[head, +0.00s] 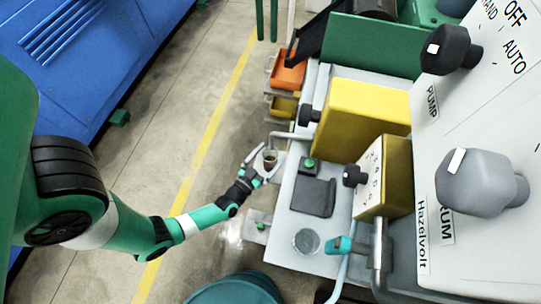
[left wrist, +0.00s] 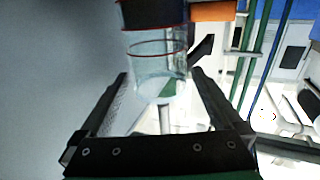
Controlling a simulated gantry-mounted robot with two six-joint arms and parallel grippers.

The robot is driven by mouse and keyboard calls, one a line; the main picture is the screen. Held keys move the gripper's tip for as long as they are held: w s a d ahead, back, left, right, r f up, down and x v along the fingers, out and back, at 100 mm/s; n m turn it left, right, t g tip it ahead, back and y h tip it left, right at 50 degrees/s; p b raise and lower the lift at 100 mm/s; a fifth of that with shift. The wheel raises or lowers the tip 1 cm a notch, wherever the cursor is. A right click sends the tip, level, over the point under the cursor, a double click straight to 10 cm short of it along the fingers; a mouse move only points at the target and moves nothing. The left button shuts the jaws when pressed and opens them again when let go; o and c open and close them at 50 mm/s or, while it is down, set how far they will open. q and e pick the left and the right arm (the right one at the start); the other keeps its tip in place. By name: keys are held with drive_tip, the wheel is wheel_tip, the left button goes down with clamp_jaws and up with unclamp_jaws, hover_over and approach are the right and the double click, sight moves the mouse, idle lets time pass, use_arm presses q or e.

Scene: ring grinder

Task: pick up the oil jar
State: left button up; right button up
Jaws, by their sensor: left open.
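The oil jar (head: 270,158) is a small clear container with brown content, at the left edge of the grey machine in the head view. In the left wrist view the jar (left wrist: 157,55) is a clear cylinder with a dark band at the top and thin red rings. My left gripper (head: 262,163) is open, reaching in from the left, with its fingers about the jar. In the left wrist view the fingers (left wrist: 160,84) stand on either side of the jar's clear end. Whether they touch it I cannot tell. My right gripper is not in view.
A grey ledge (head: 283,215) with a green button (head: 309,164) and a round clear disc (head: 306,241) lies to the right. A yellow box (head: 362,118) stands behind it. Orange (head: 288,72) and yellow bins sit farther back.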

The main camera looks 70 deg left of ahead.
use_arm(q)
drive_tip(key=shift+w+a, duration=0.25)
drive_tip(key=shift+w, duration=0.1)
drive_tip(key=shift+s, duration=0.15)
drive_tip(key=shift+c, duration=0.9)
clamp_jaws()
